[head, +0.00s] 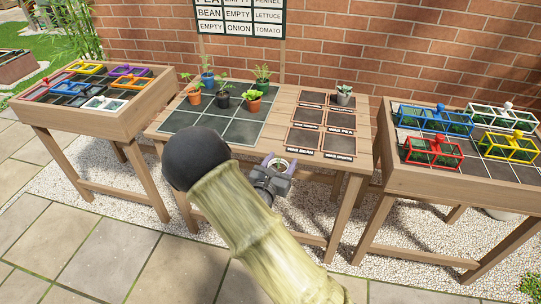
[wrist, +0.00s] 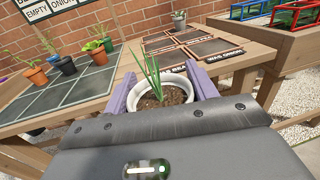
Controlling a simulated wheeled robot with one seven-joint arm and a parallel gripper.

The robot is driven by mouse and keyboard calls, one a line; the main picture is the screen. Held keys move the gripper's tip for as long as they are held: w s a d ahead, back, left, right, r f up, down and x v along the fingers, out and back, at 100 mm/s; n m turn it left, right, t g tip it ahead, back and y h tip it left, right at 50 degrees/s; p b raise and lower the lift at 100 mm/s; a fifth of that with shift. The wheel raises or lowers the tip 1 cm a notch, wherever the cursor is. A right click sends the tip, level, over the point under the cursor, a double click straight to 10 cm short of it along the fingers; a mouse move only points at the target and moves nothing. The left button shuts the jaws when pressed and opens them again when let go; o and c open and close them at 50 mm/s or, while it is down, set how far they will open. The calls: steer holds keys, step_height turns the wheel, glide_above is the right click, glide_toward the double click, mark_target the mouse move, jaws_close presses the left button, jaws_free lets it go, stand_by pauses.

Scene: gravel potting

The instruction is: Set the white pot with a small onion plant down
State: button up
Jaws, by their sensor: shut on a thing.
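My gripper (wrist: 160,92) is shut on the white pot (wrist: 178,77), one pale purple finger on each side of it. The pot holds brown soil and the onion plant (wrist: 153,78), with thin upright green leaves. In the head view, my gripper (head: 274,177) is at the front edge of the middle table (head: 170,128), with the pot's pale rim (head: 279,163) between its fingers. The pot looks held clear of the tabletop. My arm hides part of the table's front. The table's right part has several dark labelled slots (head: 308,117); a small grey pot (head: 343,96) stands at the back right one.
Several potted plants stand on the dark tiled mat (head: 237,129) at the table's left, including an orange pot (head: 252,107). A left table (head: 125,115) holds coloured frames; a right table (head: 400,180) holds coloured cages. A sign board (head: 240,18) stands behind. Most labelled slots are empty.

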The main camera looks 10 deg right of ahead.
steer(key=s+d+f+n+t+y, duration=0.1)
steer(key=s+d+f+n+y, duration=0.1)
steer(key=d+f, duration=0.3)
step_height(320, 180, down, 3)
steer(key=shift+f+n+t+y, duration=0.2)
steer(key=shift+n+t+y, duration=0.1)
steer(key=shift+y, duration=0.6)
